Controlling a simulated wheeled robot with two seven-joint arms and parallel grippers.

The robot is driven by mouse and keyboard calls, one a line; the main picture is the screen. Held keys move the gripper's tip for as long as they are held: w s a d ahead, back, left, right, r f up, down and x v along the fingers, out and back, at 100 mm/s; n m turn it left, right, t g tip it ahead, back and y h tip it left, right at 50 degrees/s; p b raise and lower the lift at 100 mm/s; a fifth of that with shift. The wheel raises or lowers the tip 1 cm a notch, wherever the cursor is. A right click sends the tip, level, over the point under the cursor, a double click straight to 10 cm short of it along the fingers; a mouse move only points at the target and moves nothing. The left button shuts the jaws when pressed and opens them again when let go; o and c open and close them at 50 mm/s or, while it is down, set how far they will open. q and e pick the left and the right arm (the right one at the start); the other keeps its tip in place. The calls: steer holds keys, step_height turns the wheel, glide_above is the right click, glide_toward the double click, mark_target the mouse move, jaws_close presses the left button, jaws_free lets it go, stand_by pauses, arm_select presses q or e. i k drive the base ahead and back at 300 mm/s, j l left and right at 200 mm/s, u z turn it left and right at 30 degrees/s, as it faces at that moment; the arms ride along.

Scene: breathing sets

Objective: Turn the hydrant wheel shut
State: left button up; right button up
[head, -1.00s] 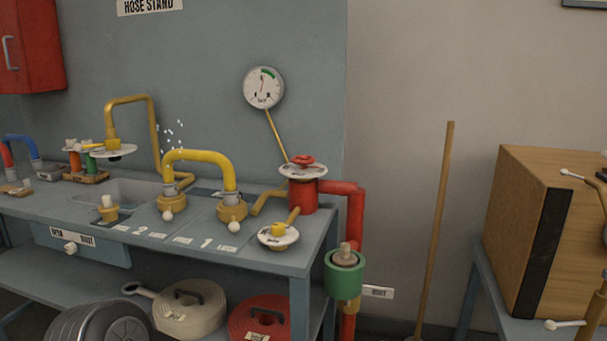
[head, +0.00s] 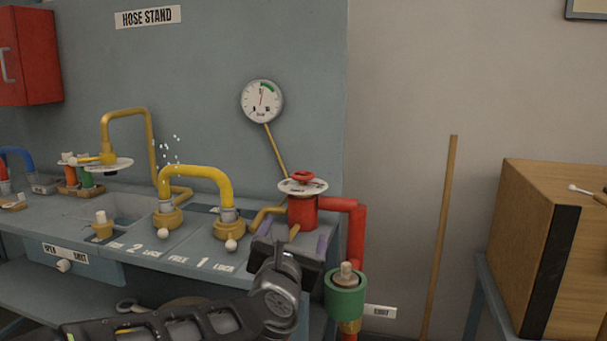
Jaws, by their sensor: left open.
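The hydrant wheel (head: 303,177) is small and red. It sits over a white marked disc (head: 318,188) on top of the red hydrant body (head: 301,212), at the right end of the bench. My left gripper (head: 292,233) is open, its fingers pointing up and away from me, below the wheel in the picture and apart from it. It overlaps the lower hydrant and the bench corner. My right gripper is out of view.
A red pipe (head: 356,235) runs from the hydrant down to a green collar (head: 345,294). A yellow hose (head: 195,173) arches between two brass couplings left of the hydrant. A pressure gauge (head: 262,101) hangs behind. A wooden pole (head: 441,235) leans at the wall.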

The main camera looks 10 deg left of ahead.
mark_target(304, 176)
steer(key=i+j, duration=0.1)
steer(key=i, duration=0.35)
steer(key=i+j, duration=0.1)
steer(key=i, duration=0.35)
